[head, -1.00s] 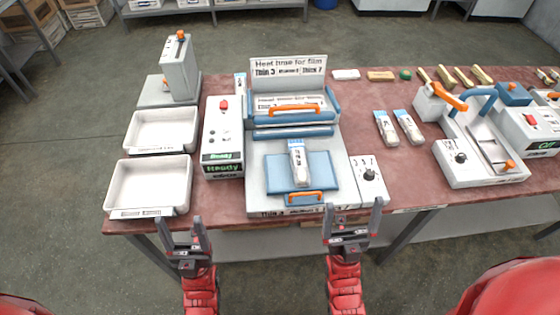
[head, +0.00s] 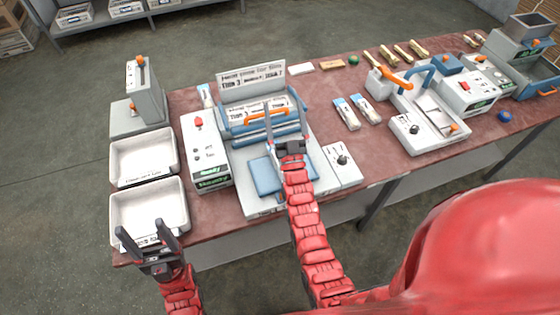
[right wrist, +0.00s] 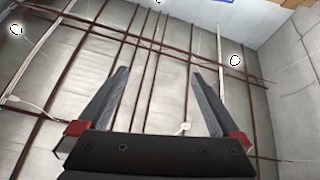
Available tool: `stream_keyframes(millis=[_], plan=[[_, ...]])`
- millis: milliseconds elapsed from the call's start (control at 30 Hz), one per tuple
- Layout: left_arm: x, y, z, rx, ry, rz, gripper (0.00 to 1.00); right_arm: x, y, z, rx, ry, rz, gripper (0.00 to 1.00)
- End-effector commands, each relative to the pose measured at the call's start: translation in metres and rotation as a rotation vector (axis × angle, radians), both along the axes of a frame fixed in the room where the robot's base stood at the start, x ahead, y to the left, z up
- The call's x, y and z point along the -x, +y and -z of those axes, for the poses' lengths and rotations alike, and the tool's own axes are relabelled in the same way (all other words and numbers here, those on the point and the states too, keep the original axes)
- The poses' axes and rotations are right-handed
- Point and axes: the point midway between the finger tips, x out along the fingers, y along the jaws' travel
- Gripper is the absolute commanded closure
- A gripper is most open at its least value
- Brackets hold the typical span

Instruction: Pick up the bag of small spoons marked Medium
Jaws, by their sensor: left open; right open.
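Two small clear bags with blue tops, a left one (head: 346,114) and a right one (head: 366,108), lie side by side on the table right of the press. Another blue-topped bag (head: 205,96) stands partly hidden behind the control box. The labels are too small to read, so I cannot tell which is Medium. My right gripper (head: 286,112) is open in front of the press (head: 265,208), covering part of its blue pad. Its fingers are empty in the right wrist view (right wrist: 165,90). My left gripper (head: 141,226) is open over the front white tray.
Two white trays, a rear one (head: 143,157) and a front one (head: 148,204), are at the left. A control box (head: 204,150) stands beside the press. A white machine (head: 420,130) with an orange handle stands at right. Bare tabletop (head: 385,160) lies between the bags and the table's front edge.

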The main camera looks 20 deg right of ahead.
Motion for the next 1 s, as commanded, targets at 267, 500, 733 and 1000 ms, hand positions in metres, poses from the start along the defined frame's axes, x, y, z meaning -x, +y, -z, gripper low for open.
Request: stream_keyframes(millis=[267,500,733,1000], plan=[[0.000,0.000,-0.008,0.000,0.000,0.000,0.31,-0.129,-0.004,0.071,-0.072,0.584,-0.023,0.00],[0.000,0.000,-0.008,0.000,0.000,0.000,0.31,-0.161,0.007,0.130,-0.091,1.149,-0.085,0.00],[0.000,0.000,-0.008,0.000,0.000,0.000,0.31,-0.113,0.011,0.137,-0.062,1.683,-0.128,0.00],[0.000,0.000,-0.008,0.000,0.000,0.000,0.31,-0.041,0.000,0.107,-0.026,2.086,-0.116,0.00]])
